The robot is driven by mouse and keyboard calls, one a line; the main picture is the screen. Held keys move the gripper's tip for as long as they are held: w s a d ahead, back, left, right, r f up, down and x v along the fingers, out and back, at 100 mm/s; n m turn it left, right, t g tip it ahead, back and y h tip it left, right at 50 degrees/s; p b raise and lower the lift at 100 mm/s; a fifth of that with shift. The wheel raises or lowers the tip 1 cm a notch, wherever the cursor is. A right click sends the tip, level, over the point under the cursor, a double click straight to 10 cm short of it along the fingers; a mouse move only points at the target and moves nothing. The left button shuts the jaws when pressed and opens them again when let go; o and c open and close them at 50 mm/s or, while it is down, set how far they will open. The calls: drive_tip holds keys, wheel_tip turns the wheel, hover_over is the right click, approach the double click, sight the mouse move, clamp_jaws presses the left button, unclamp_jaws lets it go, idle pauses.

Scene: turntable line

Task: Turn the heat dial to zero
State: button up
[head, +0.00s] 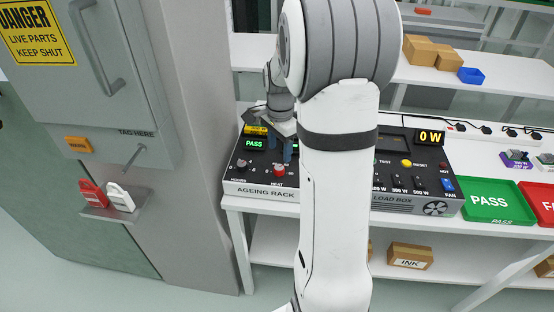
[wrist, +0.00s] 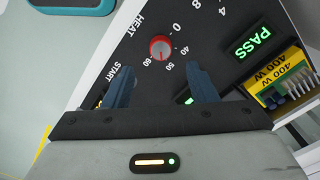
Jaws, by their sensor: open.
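The heat dial (head: 279,170) is a red knob on the black top panel of the ageing rack (head: 262,192). In the wrist view the dial (wrist: 161,48) has a grey cap and a scale showing 0, 40, 50 and 60 around it. I cannot tell clearly where its pointer stands. My gripper (head: 289,150) hangs over the rack behind the dial. In the wrist view my gripper (wrist: 161,72) is open, with its two blue fingers apart. The dial lies beyond the fingertips, between their lines, and neither finger visibly touches it.
A black hours knob (head: 241,164) sits left of the dial, and a lit PASS display (head: 254,144) behind it. The load box (head: 415,204) stands to the right, partly behind my arm. A grey cabinet (head: 100,70) with red and white padlocks (head: 107,196) is at left.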

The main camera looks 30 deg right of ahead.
sight(279, 167)
wheel_tip(279, 167, down, 7)
drive_tip(key=shift+r, duration=0.1)
drive_tip(key=shift+c, duration=0.4)
